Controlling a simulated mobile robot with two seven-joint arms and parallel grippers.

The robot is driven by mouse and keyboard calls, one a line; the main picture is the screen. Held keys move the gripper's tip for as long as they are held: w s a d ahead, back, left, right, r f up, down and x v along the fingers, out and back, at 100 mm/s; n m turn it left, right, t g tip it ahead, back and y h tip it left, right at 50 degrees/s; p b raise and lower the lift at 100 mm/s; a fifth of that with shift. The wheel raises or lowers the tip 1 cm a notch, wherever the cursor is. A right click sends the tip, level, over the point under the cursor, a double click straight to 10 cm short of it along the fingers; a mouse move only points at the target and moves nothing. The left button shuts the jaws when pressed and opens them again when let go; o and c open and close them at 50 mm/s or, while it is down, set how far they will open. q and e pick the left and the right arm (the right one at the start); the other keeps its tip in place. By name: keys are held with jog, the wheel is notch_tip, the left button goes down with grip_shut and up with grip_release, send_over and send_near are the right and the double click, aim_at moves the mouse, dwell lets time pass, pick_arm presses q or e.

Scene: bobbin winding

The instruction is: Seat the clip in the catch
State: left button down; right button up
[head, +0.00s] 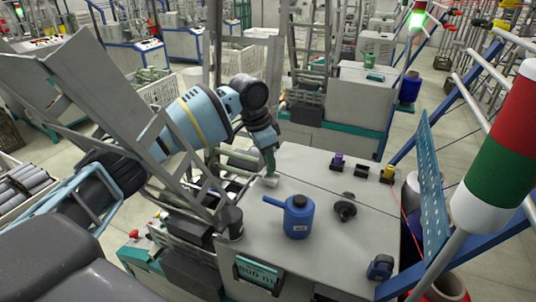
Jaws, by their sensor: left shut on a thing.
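My left arm comes in from the left, and its gripper (270,174) points down at the back left of the grey machine top (330,246). It is shut on a small pale grey piece (270,182), low over or touching the surface; I cannot tell which. The piece is too small to make out as the clip. I cannot pick out the catch; the gripper or the machine frame may hide it. My right gripper is not in view.
A blue can with a spout (298,218) and a black knob-like part (345,209) stand right of the gripper. Purple (338,161), black (362,171) and yellow (387,174) spools line the back right. Metal frames crowd the left.

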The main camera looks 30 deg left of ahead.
pick_arm(q)
jog(key=shift+s+a+x, duration=0.1)
jog(key=shift+x, duration=0.6)
jog(key=shift+s+a+x, duration=0.1)
jog(key=shift+s+x, duration=0.05)
jog(key=shift+x, duration=0.5)
jog(key=shift+f, duration=0.1)
jog(key=c, duration=1.2)
grip_release()
jog(key=shift+v, duration=3.9)
